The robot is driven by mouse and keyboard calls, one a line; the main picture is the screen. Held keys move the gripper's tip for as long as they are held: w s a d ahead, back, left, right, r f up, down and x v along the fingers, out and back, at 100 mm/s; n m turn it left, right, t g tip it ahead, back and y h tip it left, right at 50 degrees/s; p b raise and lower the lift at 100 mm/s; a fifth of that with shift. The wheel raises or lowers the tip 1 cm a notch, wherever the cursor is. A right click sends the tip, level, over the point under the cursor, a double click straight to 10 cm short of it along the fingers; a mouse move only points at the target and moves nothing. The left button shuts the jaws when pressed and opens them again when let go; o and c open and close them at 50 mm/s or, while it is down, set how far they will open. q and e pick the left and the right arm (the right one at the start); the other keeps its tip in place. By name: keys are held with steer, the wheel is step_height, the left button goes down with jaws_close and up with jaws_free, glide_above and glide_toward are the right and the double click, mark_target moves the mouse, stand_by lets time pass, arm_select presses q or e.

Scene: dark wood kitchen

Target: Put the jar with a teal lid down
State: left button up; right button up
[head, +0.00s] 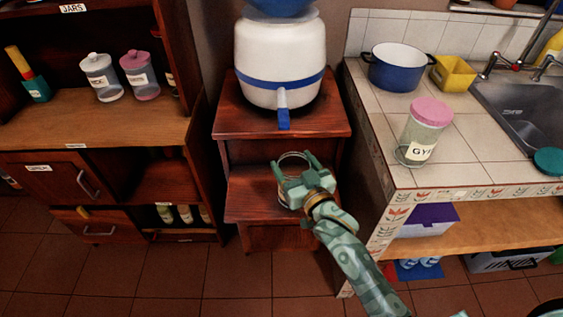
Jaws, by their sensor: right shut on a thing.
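My right gripper (296,172) reaches in from the lower right and is shut on a clear glass jar (291,160). The fingers and hand hide most of the jar; its round upper rim shows between them, and I see no lid on it. The jar is over the lower step (247,192) of the dark wooden stand; I cannot tell whether it touches the step. A teal round lid (549,161) lies on the tiled counter at the right edge. My left gripper is not in view.
A white and blue water dispenser (280,60) stands on the stand's upper step (233,120), its tap above the jar. The tiled counter (462,160) holds a pink-lidded jar (425,130), a blue pot (398,70) and a yellow container (453,75). A shelf unit (90,140) stands left.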

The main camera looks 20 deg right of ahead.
mark_target(287, 164)
steer(key=w, duration=0.2)
steer(key=w+b, duration=0.1)
steer(key=w, duration=0.4)
steer(key=shift+a+b, duration=0.35)
steer(key=shift+a, duration=0.05)
step_height(287, 164, down, 4)
steer(key=shift+r+b, duration=0.1)
steer(key=shift+b, duration=1.05)
steer(key=shift+r, duration=0.15)
steer(key=shift+s, duration=0.1)
steer(key=o, duration=1.7)
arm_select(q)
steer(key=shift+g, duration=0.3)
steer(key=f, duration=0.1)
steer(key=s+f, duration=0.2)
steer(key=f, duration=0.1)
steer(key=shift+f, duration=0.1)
